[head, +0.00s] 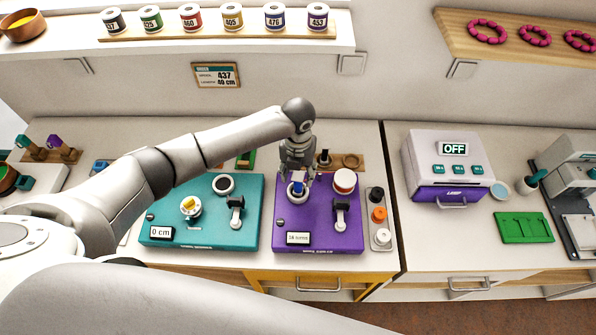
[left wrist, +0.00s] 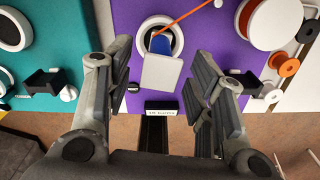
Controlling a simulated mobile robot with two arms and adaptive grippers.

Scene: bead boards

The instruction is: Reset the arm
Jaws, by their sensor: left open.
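My left arm reaches across from the left. Its gripper (head: 298,177) is over the purple board (head: 345,235), at the round holder with a blue knob (head: 298,189). In the left wrist view the gripper (left wrist: 163,85) is open, its fingers spread to either side. A pale square piece (left wrist: 162,73) shows between them, in front of the blue knob (left wrist: 160,46), and neither finger appears to touch it. A thin orange strand (left wrist: 195,14) runs from the knob to the upper right. My right gripper is not in view.
A white spool (head: 344,181) and a tray of small spools (head: 381,238) are right of the gripper. Further right are a machine reading OFF (head: 450,165) and a green tray (head: 524,228).

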